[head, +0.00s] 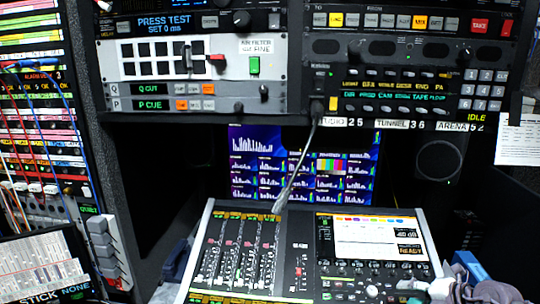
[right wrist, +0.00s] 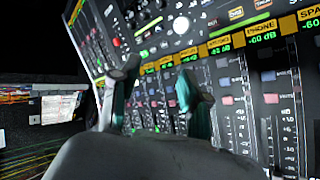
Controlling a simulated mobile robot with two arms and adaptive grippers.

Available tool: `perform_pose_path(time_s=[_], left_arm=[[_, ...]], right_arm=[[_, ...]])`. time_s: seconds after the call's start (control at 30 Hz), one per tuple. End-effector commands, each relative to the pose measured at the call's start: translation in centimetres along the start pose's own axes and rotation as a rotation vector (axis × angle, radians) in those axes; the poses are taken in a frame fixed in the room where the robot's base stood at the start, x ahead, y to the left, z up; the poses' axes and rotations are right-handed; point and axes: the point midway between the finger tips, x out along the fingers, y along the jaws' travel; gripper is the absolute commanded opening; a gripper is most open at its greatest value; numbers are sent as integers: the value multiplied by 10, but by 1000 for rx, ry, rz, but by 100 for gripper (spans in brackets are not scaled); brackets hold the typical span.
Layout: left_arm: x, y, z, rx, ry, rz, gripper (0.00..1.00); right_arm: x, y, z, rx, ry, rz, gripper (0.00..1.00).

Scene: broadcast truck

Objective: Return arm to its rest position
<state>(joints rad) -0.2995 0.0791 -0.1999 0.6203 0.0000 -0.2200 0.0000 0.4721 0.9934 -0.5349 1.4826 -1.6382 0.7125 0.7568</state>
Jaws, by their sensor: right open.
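My right gripper (head: 414,291) is low at the right in the head view, by the front right part of the mixing console (head: 297,250). In the right wrist view, the right gripper (right wrist: 158,76) has its two fingers spread apart, with nothing between them. The console's faders and buttons (right wrist: 235,100) show behind and beyond the fingers. I cannot tell whether a fingertip touches the panel. A small blue-grey part at the console's left edge in the head view may belong to my left gripper; its fingers cannot be made out.
A rack of button panels (head: 200,70) hangs above, with a second panel (head: 420,65) to its right. A monitor (head: 255,165) stands behind the console. A patch bay with cables (head: 40,120) is at the left.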

Motion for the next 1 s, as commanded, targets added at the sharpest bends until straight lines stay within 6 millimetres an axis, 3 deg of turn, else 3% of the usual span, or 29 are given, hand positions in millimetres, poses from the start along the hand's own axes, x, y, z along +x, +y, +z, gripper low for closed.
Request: perform_pose_path(time_s=[0.1,0.2,0.27,0.33,0.37,0.47,0.6,0.7,0.83,1.0], left_arm=[[0,0,3,0,-5,0,45],[0,0,3,0,-5,0,45],[0,0,3,0,-5,0,45],[0,0,2,0,-4,0,45],[0,0,2,0,-4,0,45],[0,0,2,0,-4,0,45],[0,0,2,0,-3,-1,45],[0,0,1,0,-2,-1,45],[0,0,1,0,-1,-1,45],[0,0,0,0,0,-1,45]], right_arm=[[23,48,-54,87,30,253,46],[22,98,-100,295,-8,549,46],[10,114,-111,463,-73,684,46],[-4,112,-115,689,-177,779,46],[-10,105,-116,792,-226,798,46],[-26,60,-126,1146,-407,762,46],[-41,-23,-175,1571,-613,503,46],[-51,-59,-212,1732,-677,318,46],[-63,-87,-254,1859,-711,119,46],[-79,-108,-300,1963,-718,-95,46]])
